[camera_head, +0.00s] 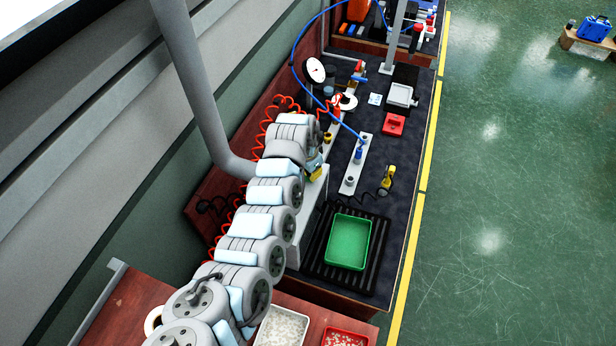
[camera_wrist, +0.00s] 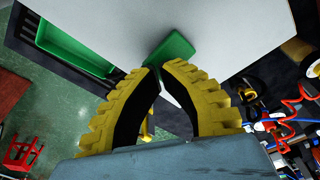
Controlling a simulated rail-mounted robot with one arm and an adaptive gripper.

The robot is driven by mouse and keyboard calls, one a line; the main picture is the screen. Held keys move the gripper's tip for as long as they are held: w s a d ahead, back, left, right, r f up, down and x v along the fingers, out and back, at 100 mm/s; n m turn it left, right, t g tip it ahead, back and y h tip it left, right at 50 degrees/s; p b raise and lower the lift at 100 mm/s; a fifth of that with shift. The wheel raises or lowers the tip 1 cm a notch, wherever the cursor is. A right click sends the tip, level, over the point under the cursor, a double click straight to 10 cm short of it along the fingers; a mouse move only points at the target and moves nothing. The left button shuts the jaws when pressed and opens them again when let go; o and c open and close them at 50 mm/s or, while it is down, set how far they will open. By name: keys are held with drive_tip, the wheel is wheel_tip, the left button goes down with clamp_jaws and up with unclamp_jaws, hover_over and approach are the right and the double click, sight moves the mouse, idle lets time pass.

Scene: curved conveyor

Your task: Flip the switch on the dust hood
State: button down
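The dust hood appears as a white panel (camera_head: 309,217) beside my arm in the head view. In the wrist view a broad white surface (camera_wrist: 237,38), likely the hood, fills the top middle. A small green piece (camera_wrist: 174,50), perhaps the switch, stands against it, tilted; I cannot tell its setting. My gripper (camera_wrist: 161,68) has yellow ribbed fingers whose tips are nearly together just below the green piece. They look shut, with nothing clearly held between them; contact with the green piece cannot be told. In the head view my gripper (camera_head: 314,166) is small and partly hidden by my arm.
A green tray (camera_head: 348,241) sits on a black rack right of the hood. A white plate with fittings (camera_head: 355,166), a yellow tool (camera_head: 387,178) and a red block (camera_head: 393,124) lie on the dark bench. Coiled red hoses (camera_head: 286,102) hang close behind my arm.

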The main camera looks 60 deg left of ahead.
drive_tip(key=shift+f, duration=0.6)
idle(0.3)
drive_tip(key=shift+r, duration=0.1)
drive_tip(key=shift+r+p, duration=0.7)
drive_tip(key=shift+r, duration=0.55)
drive_tip(key=shift+r+p, duration=0.95)
drive_tip(key=shift+r, duration=1.25)
